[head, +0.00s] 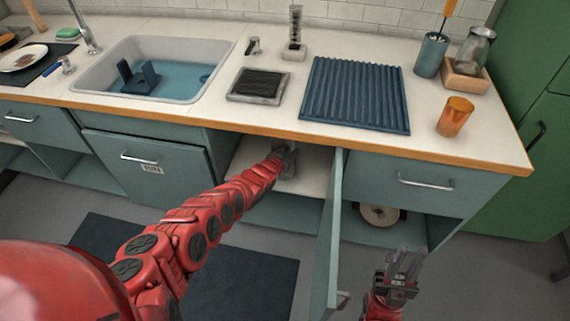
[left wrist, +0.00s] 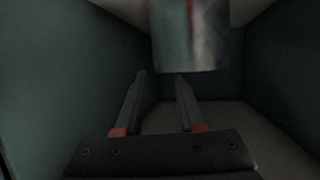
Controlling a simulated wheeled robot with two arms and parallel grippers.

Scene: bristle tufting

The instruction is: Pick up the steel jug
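A shiny steel cylinder, which looks like the steel jug (left wrist: 190,40), shows at the top of the left wrist view, with a red reflection down its side. I cannot make out the jug in the head view. My left gripper (head: 287,158) reaches into the open cupboard under the counter. In the left wrist view its fingers (left wrist: 161,75) are apart and empty, with the jug just past the tips, a little to the right. My right gripper (head: 405,262) hangs low in front of the counter, right of the open door, and looks open and empty.
The open cupboard door (head: 330,235) stands out between my two arms. Close cupboard walls (left wrist: 60,80) flank my left gripper. An orange cup (head: 455,117) and a blue ribbed mat (head: 355,92) are on the counter.

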